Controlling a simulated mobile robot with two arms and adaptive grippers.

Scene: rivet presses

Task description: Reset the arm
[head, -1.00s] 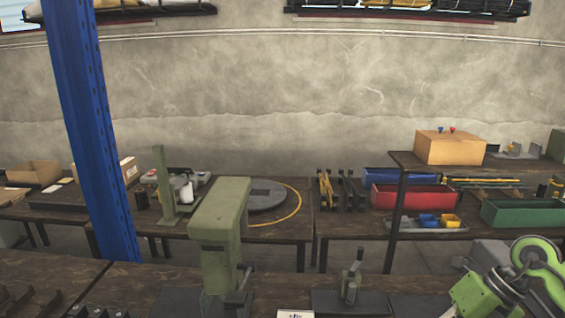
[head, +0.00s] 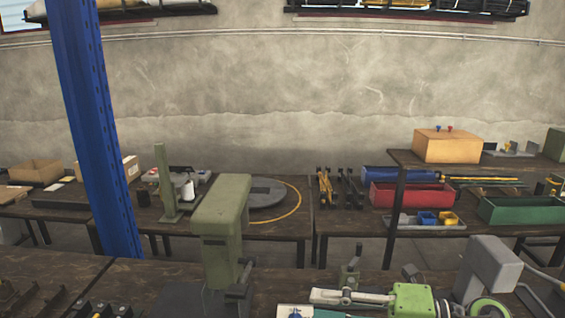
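My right arm comes in at the lower right, with its green wrist (head: 412,300) low over the near bench. My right gripper (head: 330,297) points left at the bottom edge, beside a small lever press (head: 350,268). The gripper is seen side-on and its fingers overlap, so I cannot tell whether it is open or shut. Nothing is clearly seen in it. My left arm and gripper are not in view. A green rivet press (head: 222,225) stands upright on the near bench, left of my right gripper and apart from it.
A grey machine (head: 490,268) stands behind my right arm. A blue post (head: 90,140) rises at the left. The back bench holds a red bin (head: 410,196), a green bin (head: 520,211) and a round grey plate (head: 265,194). Dark metal parts lie at the near left.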

